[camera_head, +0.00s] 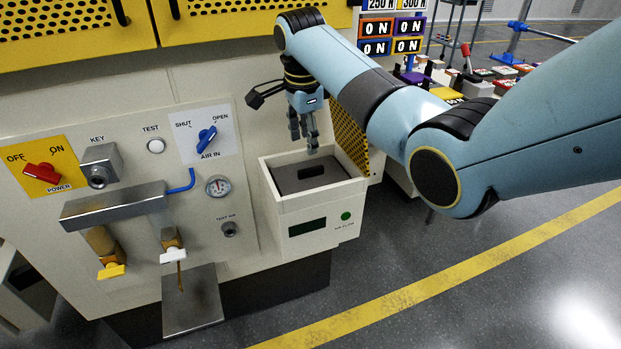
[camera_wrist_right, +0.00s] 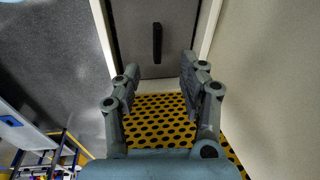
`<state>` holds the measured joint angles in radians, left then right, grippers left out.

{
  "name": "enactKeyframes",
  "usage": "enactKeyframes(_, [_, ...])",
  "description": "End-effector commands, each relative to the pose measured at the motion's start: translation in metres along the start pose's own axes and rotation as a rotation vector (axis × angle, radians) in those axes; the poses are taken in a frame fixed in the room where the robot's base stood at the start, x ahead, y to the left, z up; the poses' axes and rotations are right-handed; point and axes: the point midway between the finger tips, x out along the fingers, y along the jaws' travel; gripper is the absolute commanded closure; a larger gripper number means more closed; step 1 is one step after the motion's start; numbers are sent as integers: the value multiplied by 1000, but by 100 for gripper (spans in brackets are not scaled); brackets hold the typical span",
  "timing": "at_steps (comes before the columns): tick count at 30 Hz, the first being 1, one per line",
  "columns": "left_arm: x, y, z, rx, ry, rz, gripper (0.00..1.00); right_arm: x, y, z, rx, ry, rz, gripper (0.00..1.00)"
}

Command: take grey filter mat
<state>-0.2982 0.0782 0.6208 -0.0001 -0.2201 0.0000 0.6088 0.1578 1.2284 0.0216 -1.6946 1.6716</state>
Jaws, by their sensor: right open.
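The grey filter mat (camera_head: 296,179) lies flat inside the white box marked AIR FLOW (camera_head: 317,208). My right gripper (camera_head: 308,150) points down just above the back right part of the box. In the wrist view my right gripper (camera_wrist_right: 158,85) has its fingers apart with nothing between them, and the mat is beyond the fingertips. My left gripper is not in view.
A yellow perforated panel (camera_head: 349,137) stands right behind the box. A grey panel with a red power switch (camera_head: 41,173), a blue air valve (camera_head: 207,139) and a gauge (camera_head: 218,186) is to the left. A metal drip plate (camera_head: 193,308) juts out below. The floor in front is clear.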

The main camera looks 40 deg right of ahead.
Motion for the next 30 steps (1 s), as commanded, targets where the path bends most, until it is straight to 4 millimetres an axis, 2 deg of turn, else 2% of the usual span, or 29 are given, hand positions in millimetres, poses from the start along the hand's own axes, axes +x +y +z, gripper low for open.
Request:
enactKeyframes(1, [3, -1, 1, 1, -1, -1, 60, 12, 1, 0, -1, 1, 3, 58])
enactKeyframes(3, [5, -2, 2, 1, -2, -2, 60, 22, 1, 0, -2, 0, 2, 58])
enactKeyframes(10, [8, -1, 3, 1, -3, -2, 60, 42, 2, -2, -4, 1, 1, 58])
enactKeyframes(18, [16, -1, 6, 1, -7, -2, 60, 82, 6, -6, -5, 0, 0, 58])
enactKeyframes(27, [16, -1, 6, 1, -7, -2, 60, 86, 5, -6, -5, 0, -2, 58])
enactKeyframes(30, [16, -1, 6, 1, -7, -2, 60, 86, 5, -6, -5, 0, -1, 71])
